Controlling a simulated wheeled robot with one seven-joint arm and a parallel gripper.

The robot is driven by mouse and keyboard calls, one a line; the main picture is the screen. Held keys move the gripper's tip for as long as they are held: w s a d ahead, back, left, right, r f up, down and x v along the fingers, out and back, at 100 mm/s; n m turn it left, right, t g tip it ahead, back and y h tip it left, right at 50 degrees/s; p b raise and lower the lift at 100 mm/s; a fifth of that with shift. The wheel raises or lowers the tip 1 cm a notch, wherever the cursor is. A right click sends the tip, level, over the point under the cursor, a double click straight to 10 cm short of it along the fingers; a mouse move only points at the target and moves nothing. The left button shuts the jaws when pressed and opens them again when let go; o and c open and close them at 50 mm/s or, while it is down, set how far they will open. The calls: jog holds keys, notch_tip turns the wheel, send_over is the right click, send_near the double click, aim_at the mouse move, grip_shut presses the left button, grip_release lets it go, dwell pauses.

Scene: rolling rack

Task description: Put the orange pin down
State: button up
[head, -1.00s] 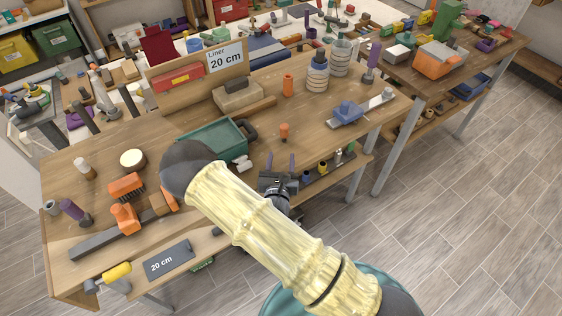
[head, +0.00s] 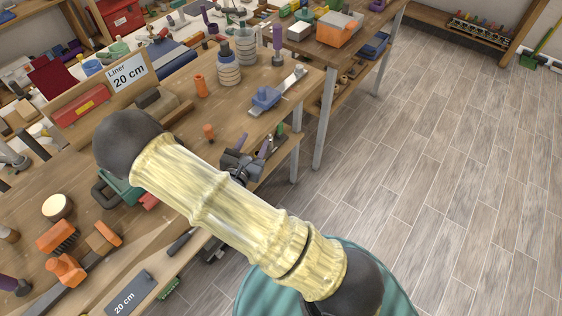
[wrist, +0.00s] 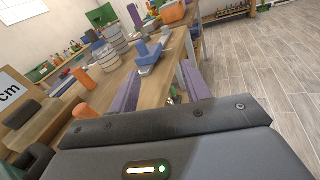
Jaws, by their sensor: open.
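Two orange pieces stand upright on the wooden bench: a taller orange cylinder (head: 201,86) and a small orange peg with a wider head (head: 208,131). I cannot tell which is the orange pin. The wrist view also shows the taller cylinder (wrist: 84,78) and the small peg (wrist: 85,111), both left of the fingers. My gripper (head: 253,145) is open, its purple fingers apart near the bench's front edge, to the right of the small peg. In the wrist view nothing sits between the fingertips (wrist: 160,88). My arm hides part of the bench.
A blue clamp-like tool (head: 266,97) lies near the bench's right end, with grey ringed cylinders (head: 228,70) behind. A green bin (head: 122,190) is partly hidden by my arm. A second table (head: 330,50) stands beyond. The floor (head: 440,170) at right is clear.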

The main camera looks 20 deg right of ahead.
jog(key=s+d+r+m+g, duration=0.2)
jog(key=s+d+m+g, duration=0.9)
jog(key=s+m+g, duration=0.45)
jog(key=a+r+m+t+y, duration=0.4)
jog(key=a+r+m+y, duration=0.3)
jog(key=m+y, duration=0.3)
jog(key=shift+m, duration=0.65)
jog(key=shift+o, duration=0.4)
jog(key=shift+c, duration=0.4)
jog(key=shift+c, duration=1.3)
jog(key=shift+w+a, duration=0.1)
jog(key=shift+w, duration=0.05)
